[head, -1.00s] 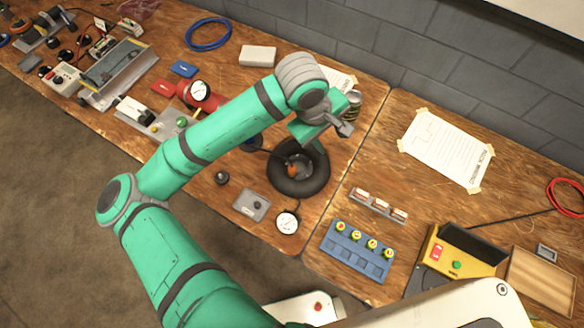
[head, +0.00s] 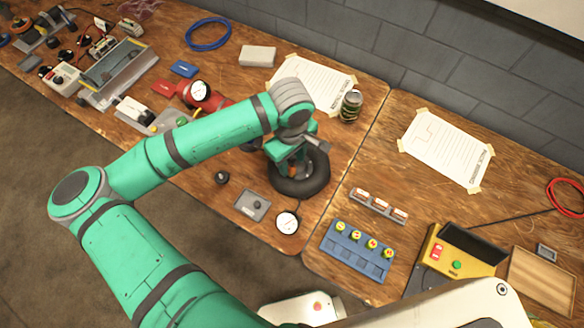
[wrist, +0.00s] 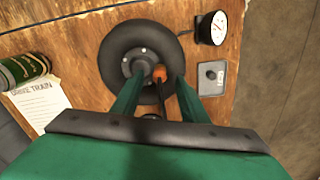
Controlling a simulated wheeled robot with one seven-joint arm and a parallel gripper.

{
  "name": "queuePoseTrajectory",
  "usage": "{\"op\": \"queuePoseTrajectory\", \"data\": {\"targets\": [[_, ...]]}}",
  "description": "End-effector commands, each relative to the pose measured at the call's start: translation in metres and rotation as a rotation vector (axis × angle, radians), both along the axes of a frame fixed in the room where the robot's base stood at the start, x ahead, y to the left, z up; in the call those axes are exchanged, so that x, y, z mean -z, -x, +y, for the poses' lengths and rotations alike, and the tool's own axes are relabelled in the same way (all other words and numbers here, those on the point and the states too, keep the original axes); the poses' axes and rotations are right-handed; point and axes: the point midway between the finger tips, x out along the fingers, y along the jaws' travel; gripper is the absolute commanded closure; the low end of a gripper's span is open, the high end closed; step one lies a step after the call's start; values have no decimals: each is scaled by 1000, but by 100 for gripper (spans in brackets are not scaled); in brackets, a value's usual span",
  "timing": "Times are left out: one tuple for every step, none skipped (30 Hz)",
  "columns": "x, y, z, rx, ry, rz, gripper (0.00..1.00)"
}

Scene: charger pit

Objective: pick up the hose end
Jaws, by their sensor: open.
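The hose end (wrist: 160,73) shows in the wrist view as a small orange tip on a dark stem, lying over the hub of a black tyre (wrist: 120,40). My gripper (wrist: 156,88) is open, its two green fingers spread to either side of the stem just behind the orange tip. It does not appear closed on anything. In the head view my gripper (head: 291,168) is above the tyre (head: 302,188) and hides the hub and the hose end.
A round gauge (head: 287,223) and a grey box (head: 252,205) lie in front of the tyre. A can (head: 351,106) stands behind it, near a taped sheet. A red compressor-like item with a gauge (head: 200,91) is to the left. A blue rack (head: 357,251) is at the right.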

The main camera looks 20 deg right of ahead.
Motion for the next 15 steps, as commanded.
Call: {"op": "queuePoseTrajectory", "data": {"targets": [[8, 0, 1, 0, -4, 1, 60], [12, 0, 0, -1, -3, 1, 60], [18, 0, 0, -1, -4, 1, 60], [22, 0, 0, 0, -3, 1, 60], [26, 0, -1, -1, -2, 1, 60], [31, 0, -1, 0, -2, 1, 60], [34, 0, -1, 0, -2, 0, 60], [36, 0, -1, 0, -1, 0, 60], [39, 0, -1, 0, -1, 0, 60], [40, 0, -1, 0, -1, 0, 60], [41, 0, -1, 0, -1, 0, 60], [42, 0, -1, 0, -1, 0, 60], [42, 0, -1, 0, -1, 0, 60], [42, 0, -1, 0, -1, 0, 60], [42, 0, -1, 0, 0, 0, 60]]}}
